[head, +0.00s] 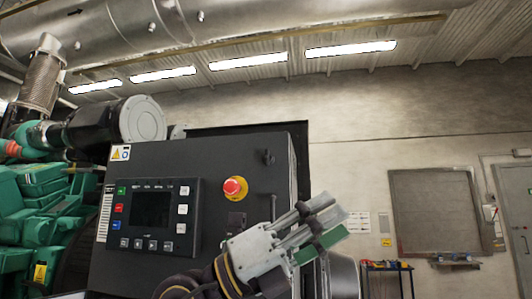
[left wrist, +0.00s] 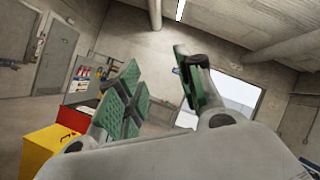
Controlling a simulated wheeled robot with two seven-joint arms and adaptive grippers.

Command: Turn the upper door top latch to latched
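The upper door (head: 215,160) is the dark grey front of a control cabinet and looks closed. Its top latch (head: 268,157) is a small dark fitting near the door's upper right corner; its exact turn is too small to tell. Another slim dark fitting (head: 273,207) shows lower on the same edge, close to my gripper. My left gripper (head: 328,222) is below and right of the top latch, apart from it, with its fingers pointing right. In the left wrist view the green-padded fingers (left wrist: 160,88) are spread with nothing between them. My right gripper is in neither view.
The door carries a control panel with a screen (head: 152,209) and a red emergency stop button (head: 235,187). Green engine parts (head: 45,200) stand at left. A tool cart (head: 387,268) is at right. Open room lies right of the cabinet.

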